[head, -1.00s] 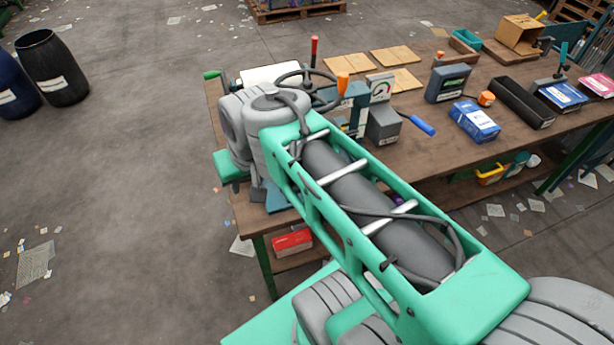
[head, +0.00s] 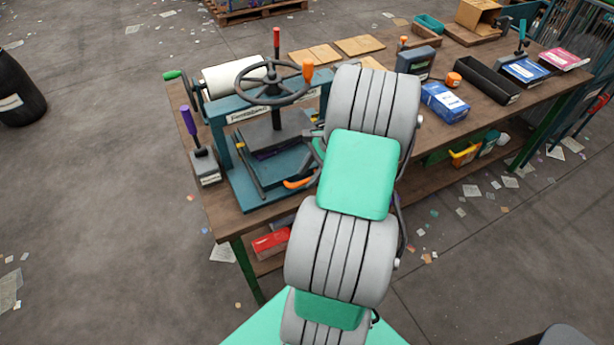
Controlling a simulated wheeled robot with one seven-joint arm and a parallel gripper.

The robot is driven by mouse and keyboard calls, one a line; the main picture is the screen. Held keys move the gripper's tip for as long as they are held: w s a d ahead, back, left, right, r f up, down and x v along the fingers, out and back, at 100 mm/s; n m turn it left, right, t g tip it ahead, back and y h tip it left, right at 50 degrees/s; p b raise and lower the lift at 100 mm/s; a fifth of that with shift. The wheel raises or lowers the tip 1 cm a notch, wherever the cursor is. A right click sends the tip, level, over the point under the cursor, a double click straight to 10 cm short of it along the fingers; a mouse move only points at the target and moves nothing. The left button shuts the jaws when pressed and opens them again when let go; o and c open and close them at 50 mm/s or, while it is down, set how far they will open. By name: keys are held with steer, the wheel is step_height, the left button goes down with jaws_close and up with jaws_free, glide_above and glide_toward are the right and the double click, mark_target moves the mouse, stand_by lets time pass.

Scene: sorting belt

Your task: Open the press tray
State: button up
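The press stands on the near left of the workbench. It has a teal frame (head: 226,152), a dark handwheel (head: 272,98) on top and a dark pressing plate (head: 262,132) below. The press tray (head: 279,166) is a low teal tray beneath that plate, with something dark purple in it. An orange handle (head: 297,184) shows at its front right, close to my arm. How far the tray is drawn out I cannot tell. My arm rises in front of the press's right side. My gripper is hidden behind my own arm links, so its fingers and any contact do not show.
A purple-handled lever (head: 190,122) on a grey box stands left of the press. A white roller (head: 234,78) is behind it. Boards (head: 360,46), a blue box (head: 445,103) and a black trough (head: 487,80) lie to the right. A red box (head: 270,243) sits on the lower shelf.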

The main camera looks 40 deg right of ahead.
steer(key=shift+w+a+f, duration=0.15)
steer(key=shift+a+f, duration=0.05)
steer(key=shift+f, duration=0.35)
steer(key=shift+c, duration=0.6)
jaws_close()
stand_by(0.5)
